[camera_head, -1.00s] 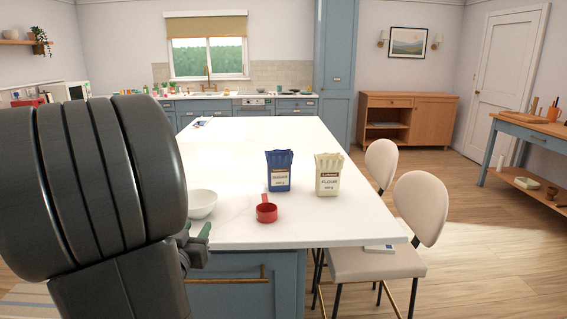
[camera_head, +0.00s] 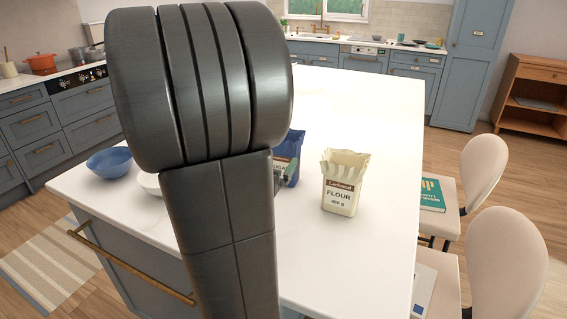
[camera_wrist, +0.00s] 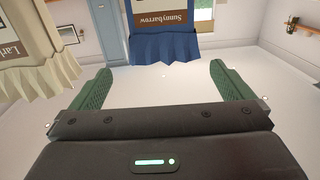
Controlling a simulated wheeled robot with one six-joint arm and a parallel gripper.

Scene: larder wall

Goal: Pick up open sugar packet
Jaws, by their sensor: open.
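The open sugar packet (camera_head: 293,148) is blue with a ruffled top and stands on the white worktop. In the head view my arm hides its left part and much of its label. In the wrist view the blue packet (camera_wrist: 165,47) is at the top centre, beyond the fingers, with a brown label band. My gripper (camera_wrist: 163,88) is open, its green fingers spread with nothing between them. In the head view only a bit of a green finger of my gripper (camera_head: 284,174) shows, close in front of the packet. I cannot tell whether it touches.
A cream flour packet (camera_head: 342,185) stands right of the sugar; it also shows at the wrist view's left (camera_wrist: 38,60). A blue bowl (camera_head: 109,163) and a partly hidden white bowl (camera_head: 148,184) are left of my arm. Chairs (camera_head: 490,180) line the right side.

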